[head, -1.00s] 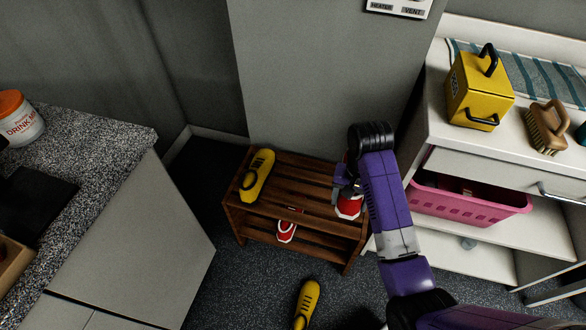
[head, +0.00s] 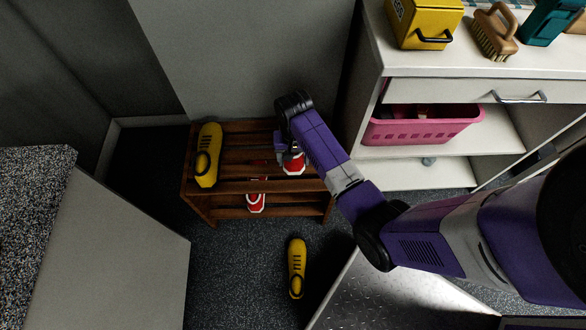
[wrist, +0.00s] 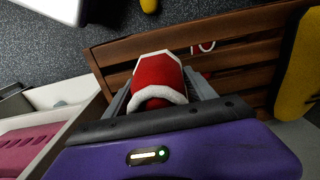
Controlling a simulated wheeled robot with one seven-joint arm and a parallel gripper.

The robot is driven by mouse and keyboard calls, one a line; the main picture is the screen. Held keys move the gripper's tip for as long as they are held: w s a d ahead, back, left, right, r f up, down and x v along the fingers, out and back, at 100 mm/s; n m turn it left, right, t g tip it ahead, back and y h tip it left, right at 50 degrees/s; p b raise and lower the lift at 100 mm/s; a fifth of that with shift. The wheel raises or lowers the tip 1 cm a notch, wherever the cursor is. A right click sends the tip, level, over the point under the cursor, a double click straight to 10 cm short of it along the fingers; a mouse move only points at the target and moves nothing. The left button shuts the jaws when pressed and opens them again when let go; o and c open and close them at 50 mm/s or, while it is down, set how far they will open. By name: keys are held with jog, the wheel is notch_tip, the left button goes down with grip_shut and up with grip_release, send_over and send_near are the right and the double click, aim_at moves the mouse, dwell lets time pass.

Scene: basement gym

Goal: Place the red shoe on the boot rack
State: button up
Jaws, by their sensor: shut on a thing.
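My gripper (head: 286,156) is shut on a red shoe (head: 294,165) with a white rim. It is over the right part of the top shelf of the brown slatted boot rack (head: 262,187). In the wrist view the held red shoe (wrist: 158,76) sits between the fingers (wrist: 160,92), with the rack's slats (wrist: 240,42) behind it. I cannot tell whether the shoe touches the slats. A second red shoe (head: 256,202) is on the lower shelf, partly hidden by the top slats.
A yellow shoe (head: 208,155) occupies the top shelf's left end. Another yellow shoe (head: 297,268) lies on the floor in front. A white cabinet with a pink basket (head: 420,131) stands to the right. The top shelf's middle is clear.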

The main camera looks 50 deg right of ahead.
jog(key=shift+f+b, duration=0.7)
jog(key=shift+f, duration=2.5)
jog(key=o, duration=1.7)
jog(key=shift+c, duration=0.2)
jog(key=shift+r, duration=0.1)
